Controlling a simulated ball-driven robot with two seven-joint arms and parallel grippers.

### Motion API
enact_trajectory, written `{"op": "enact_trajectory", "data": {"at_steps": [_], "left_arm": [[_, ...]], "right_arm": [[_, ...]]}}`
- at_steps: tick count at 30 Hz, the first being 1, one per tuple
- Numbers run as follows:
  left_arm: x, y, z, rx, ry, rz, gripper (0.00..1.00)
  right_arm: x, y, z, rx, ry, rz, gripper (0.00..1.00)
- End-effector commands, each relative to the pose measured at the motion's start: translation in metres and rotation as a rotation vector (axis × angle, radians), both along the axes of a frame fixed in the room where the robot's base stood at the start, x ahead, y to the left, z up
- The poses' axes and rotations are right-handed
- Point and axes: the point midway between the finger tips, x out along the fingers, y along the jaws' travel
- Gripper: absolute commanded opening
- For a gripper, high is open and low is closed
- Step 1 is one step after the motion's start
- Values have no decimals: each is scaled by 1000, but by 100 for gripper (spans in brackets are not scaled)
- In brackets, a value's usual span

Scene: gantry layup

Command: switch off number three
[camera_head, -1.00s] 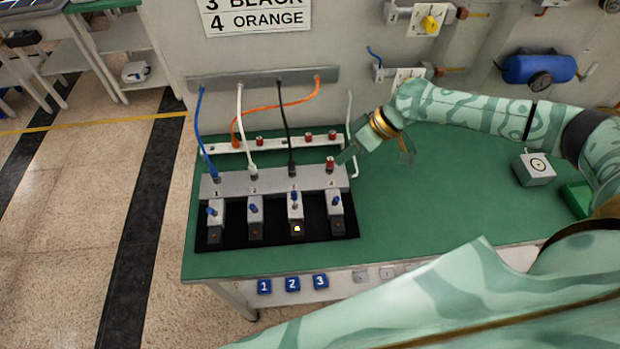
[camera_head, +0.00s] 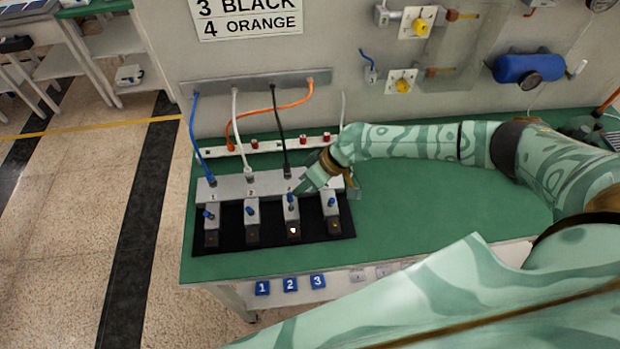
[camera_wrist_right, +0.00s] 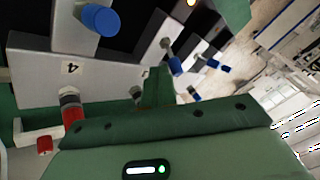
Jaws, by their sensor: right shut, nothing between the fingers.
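Several grey switch boxes with blue-capped levers stand in a row on a black mat (camera_head: 270,238). The third switch (camera_head: 292,216) has a glowing orange lamp (camera_head: 293,231); the lamps of the others look dark. My right gripper (camera_head: 299,192) is shut and empty, its tip close beside the third switch's blue lever (camera_head: 290,199); I cannot tell whether they touch. The fourth switch (camera_head: 332,216) is to the right. In the wrist view, the green fingers (camera_wrist_right: 157,88) are together and the fourth switch's blue cap (camera_wrist_right: 100,18) is near. My left gripper is out of view.
A grey socket block (camera_head: 232,187) behind the switches holds blue, white and black cables. The black cable (camera_head: 277,135) rises close to my right gripper. The green bench top (camera_head: 420,205) is clear at right.

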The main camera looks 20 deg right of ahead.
Motion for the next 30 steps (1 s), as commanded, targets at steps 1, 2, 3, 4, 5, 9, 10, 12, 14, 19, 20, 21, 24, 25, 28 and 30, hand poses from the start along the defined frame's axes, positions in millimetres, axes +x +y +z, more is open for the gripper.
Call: {"op": "enact_trajectory", "data": {"at_steps": [1, 2, 3, 4, 5, 9, 10, 12, 14, 19, 20, 21, 24, 25, 28, 30], "left_arm": [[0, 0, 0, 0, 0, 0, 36], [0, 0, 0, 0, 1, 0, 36], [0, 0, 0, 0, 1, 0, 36], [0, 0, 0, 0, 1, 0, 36], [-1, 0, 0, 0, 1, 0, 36], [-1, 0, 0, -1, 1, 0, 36], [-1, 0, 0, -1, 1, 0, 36], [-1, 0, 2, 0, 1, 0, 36], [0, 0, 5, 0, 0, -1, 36], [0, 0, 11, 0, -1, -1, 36], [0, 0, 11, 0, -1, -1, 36], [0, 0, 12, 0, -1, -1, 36], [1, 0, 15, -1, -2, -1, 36], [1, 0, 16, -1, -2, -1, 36], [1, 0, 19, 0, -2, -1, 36], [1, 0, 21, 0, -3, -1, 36]], "right_arm": [[0, 1, 0, 0, 0, 0, 0], [0, 1, 0, 0, 0, 0, 0], [0, 1, 0, 0, 0, 0, 0], [0, 0, 0, 0, 0, 0, 0], [0, 0, 0, 0, 0, 0, 0], [0, 0, 0, -1, 0, 0, 0], [0, 0, 0, -1, -1, 0, 0], [-1, 0, 0, -3, -7, 1, 0], [-2, 0, 1, -7, -16, 1, 0], [-2, 1, 2, -15, -51, 0, 0], [-2, 1, 2, -16, -54, 0, 0], [-2, 1, 2, -18, -59, 0, 0], [-3, 1, 3, -21, -73, 0, 0], [-3, 1, 3, -24, -78, 1, 0], [-3, 1, 3, -28, -94, 0, 0], [-3, 1, 3, -31, -106, -1, 0]]}}
